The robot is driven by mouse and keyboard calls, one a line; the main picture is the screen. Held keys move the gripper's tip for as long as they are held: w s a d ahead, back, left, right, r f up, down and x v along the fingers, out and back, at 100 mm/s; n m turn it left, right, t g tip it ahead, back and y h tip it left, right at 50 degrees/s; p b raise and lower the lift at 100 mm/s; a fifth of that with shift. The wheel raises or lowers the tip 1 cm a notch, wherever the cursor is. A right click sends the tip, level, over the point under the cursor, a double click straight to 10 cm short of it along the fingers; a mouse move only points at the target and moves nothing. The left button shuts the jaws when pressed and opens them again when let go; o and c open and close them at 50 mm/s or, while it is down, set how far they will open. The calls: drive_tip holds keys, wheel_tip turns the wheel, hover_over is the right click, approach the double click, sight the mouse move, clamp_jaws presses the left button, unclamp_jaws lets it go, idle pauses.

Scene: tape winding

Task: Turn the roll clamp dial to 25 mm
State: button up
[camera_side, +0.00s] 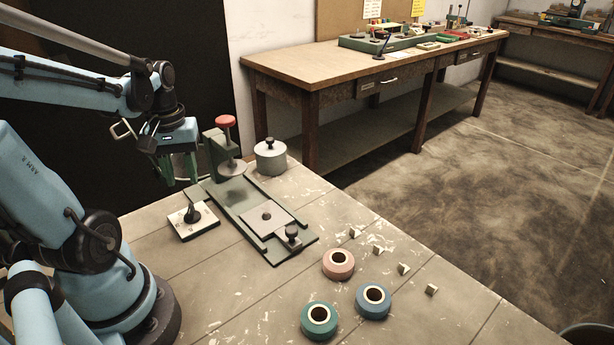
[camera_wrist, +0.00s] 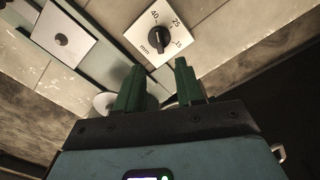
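The roll clamp dial (camera_side: 192,214) is a black knob on a square white plate on the bench, left of the green fixture. In the wrist view the dial (camera_wrist: 157,40) shows the marks 40, 25, 15 and "mm" around the knob. I cannot tell for certain which mark its pointer faces. My gripper (camera_side: 178,168) hangs above and behind the dial in the side view, apart from it. In the wrist view my gripper (camera_wrist: 160,72) has two green fingers with a clear gap and nothing between them.
A green fixture (camera_side: 230,203) with a red-topped post (camera_side: 225,122) stands beside the dial. A grey lidded cylinder (camera_side: 270,157) is behind it. Pink (camera_side: 338,264), blue (camera_side: 373,301) and green (camera_side: 319,320) tape rolls and several small blocks lie toward the right front.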

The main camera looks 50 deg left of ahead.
sight(190, 207)
drive_tip(key=shift+f, duration=3.95)
drive_tip(key=shift+c, duration=0.4)
clamp_jaws()
